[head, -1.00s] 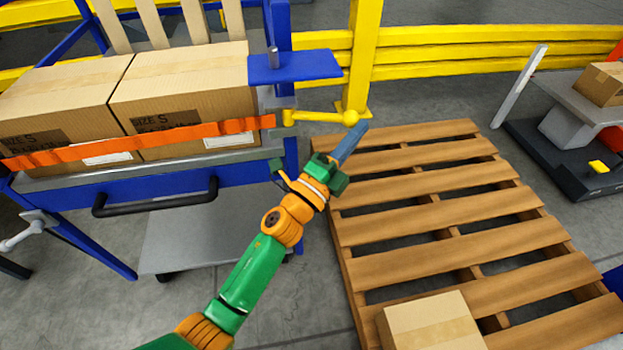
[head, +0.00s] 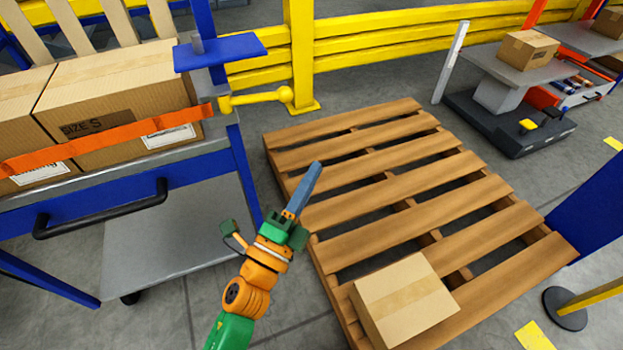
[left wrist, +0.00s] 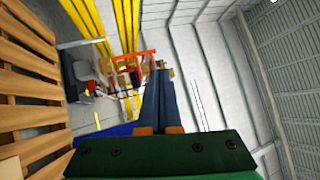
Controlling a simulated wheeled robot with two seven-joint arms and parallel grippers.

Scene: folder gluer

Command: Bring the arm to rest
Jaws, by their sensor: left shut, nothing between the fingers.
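My left arm, green and orange, comes in from the bottom of the head view. My left gripper (head: 304,188) has blue fingers, which are shut and empty, pointing up and slightly right. In the head view it shows in front of the left edge of the wooden pallet, between the pallet and the cart. The fingers also show in the left wrist view (left wrist: 166,100), above a green gripper body. My right gripper is not in view.
A wooden pallet (head: 385,178) bears a closed carton (head: 404,298) at its near corner. On the left, a blue cart (head: 170,225) holds cartons (head: 120,95) behind an orange strap (head: 105,140). A yellow rail (head: 400,45) runs behind. A scale-like stand (head: 510,75) carries another carton.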

